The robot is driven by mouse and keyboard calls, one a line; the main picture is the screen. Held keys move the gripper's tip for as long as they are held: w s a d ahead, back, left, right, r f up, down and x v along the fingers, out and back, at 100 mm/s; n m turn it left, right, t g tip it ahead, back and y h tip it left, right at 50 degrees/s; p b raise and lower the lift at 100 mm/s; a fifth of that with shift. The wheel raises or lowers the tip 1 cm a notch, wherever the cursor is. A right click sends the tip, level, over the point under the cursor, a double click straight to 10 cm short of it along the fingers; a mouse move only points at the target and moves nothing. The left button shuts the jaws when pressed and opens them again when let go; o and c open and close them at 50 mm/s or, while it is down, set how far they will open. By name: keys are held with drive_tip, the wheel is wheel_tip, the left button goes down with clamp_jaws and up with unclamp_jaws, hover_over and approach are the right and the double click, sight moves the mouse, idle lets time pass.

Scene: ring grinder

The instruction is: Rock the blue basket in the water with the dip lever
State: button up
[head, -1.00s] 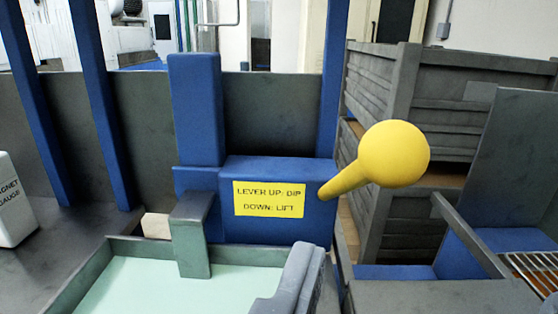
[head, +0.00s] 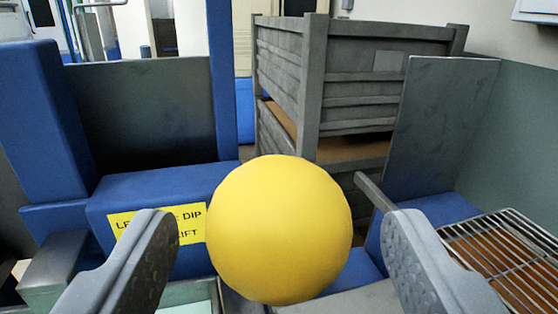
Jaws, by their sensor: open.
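The dip lever's round yellow knob (head: 280,230) fills the middle of the head view, between the two grey fingers of my gripper (head: 270,245). The gripper is open, with a finger on each side of the knob; I cannot tell whether either touches it. The lever's shaft is hidden behind the knob. The blue lever box (head: 150,195) stands behind it to the left, with a yellow label (head: 190,222) partly covered by the left finger and the knob. A strip of pale green water (head: 188,308) shows at the bottom edge. The blue basket is not in view.
Grey slatted crates (head: 350,75) are stacked behind the knob. A wire rack (head: 500,250) lies at the right, beside a grey upright panel (head: 440,125). A blue post (head: 40,120) and a dark panel (head: 145,110) stand at the left.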

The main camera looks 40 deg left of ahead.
drive_tip(key=shift+x, duration=1.25)
drive_tip(key=shift+r, duration=0.1)
